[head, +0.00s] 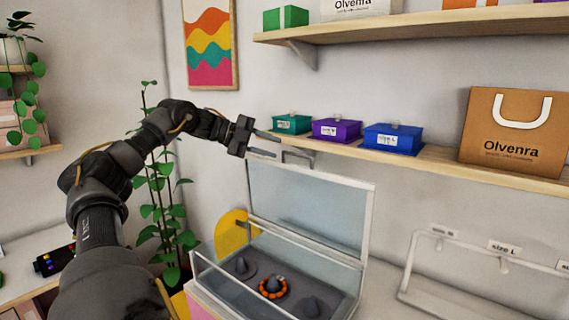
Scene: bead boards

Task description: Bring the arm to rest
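My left arm (105,180) comes in from the lower left and reaches up to the middle of the head view. Its gripper (270,145) is open, with the two fingers apart and nothing between them. It is above the glass display case (372,215), near the lower shelf edge and left of the green box. The case's lid stands raised. An orange bead ring (273,287) lies around the middle dark cone inside the case. My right gripper is not in view.
A lower shelf (480,172) holds a green box (291,123), a purple box (336,129), a blue box (393,139) and an Olvenra bag (512,131). A white rack (480,255) with size labels stands at the right. A plant (160,205) is behind my arm.

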